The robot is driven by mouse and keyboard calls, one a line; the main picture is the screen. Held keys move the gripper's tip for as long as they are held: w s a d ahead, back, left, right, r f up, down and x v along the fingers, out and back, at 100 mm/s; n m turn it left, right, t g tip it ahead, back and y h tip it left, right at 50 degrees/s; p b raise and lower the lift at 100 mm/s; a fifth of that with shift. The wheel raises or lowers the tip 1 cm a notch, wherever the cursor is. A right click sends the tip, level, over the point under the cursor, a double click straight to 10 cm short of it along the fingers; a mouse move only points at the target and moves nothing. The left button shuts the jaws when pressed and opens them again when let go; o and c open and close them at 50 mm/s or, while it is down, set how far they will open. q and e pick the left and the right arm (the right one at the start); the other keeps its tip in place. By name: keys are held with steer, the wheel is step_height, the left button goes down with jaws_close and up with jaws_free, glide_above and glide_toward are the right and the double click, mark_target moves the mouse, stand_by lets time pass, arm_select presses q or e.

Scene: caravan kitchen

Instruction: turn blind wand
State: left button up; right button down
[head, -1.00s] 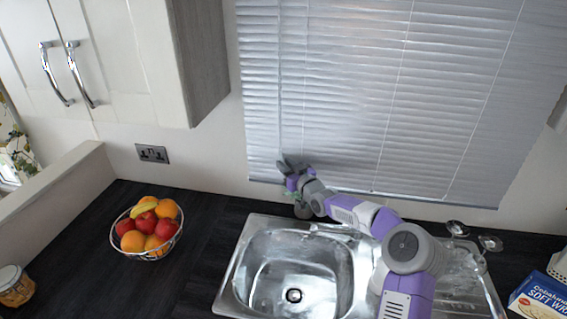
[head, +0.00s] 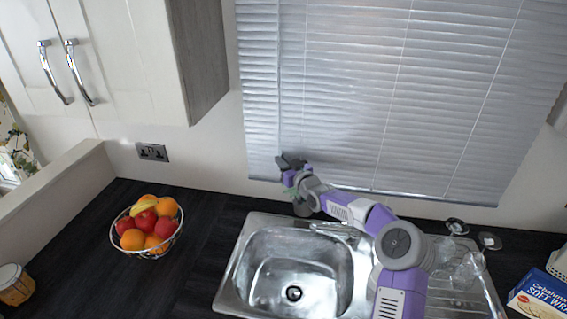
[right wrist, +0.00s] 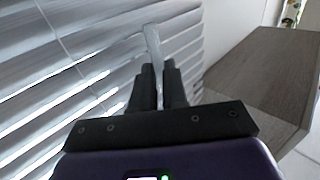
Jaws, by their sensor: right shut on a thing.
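The closed grey blind (head: 370,90) hangs over the window behind the sink. The blind wand (right wrist: 152,45) is a thin pale rod hanging in front of the slats in the right wrist view. My right gripper (right wrist: 160,80) is shut on the wand, with the rod running between its two dark fingers. In the head view my right gripper (head: 288,163) is at the lower left part of the blind, close to the slats. The wand's lower end is hidden by the gripper. My left gripper is not in view.
A steel sink (head: 262,262) lies below the blind, with clear glasses (head: 458,262) on its drainer. A fruit bowl (head: 147,228) stands on the dark worktop at left. A wall cupboard (head: 150,60) juts out left of the blind. A blue box (head: 540,298) is at lower right.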

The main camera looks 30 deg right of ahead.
steer(key=m+g+h+p, duration=0.2)
steer(key=m+g+h, duration=0.1)
steer(key=m+h, duration=0.1)
steer(key=a+m+g+h+p, duration=0.1)
steer(key=m+g+h+p, duration=0.1)
steer(key=h, duration=0.5)
steer(key=w+a+m+g+h+p, duration=0.1)
steer(key=m+g+h+p, duration=0.1)
steer(key=m+h, duration=0.4)
steer(key=shift+w+a+m+g, duration=0.15)
steer(key=shift+m+g, duration=0.35)
steer(key=shift+g, duration=0.4)
steer(key=shift+m+g+h+p, duration=0.35)
steer(key=shift+m+g+h, duration=0.05)
steer(key=shift+g, duration=0.1)
steer(key=shift+r+m+g+h, duration=0.1)
steer(key=shift+m+g+h, duration=0.25)
steer(key=shift+g, duration=0.25)
steer(key=c, duration=1.4)
jaws_free()
steer(key=shift+a, duration=0.1)
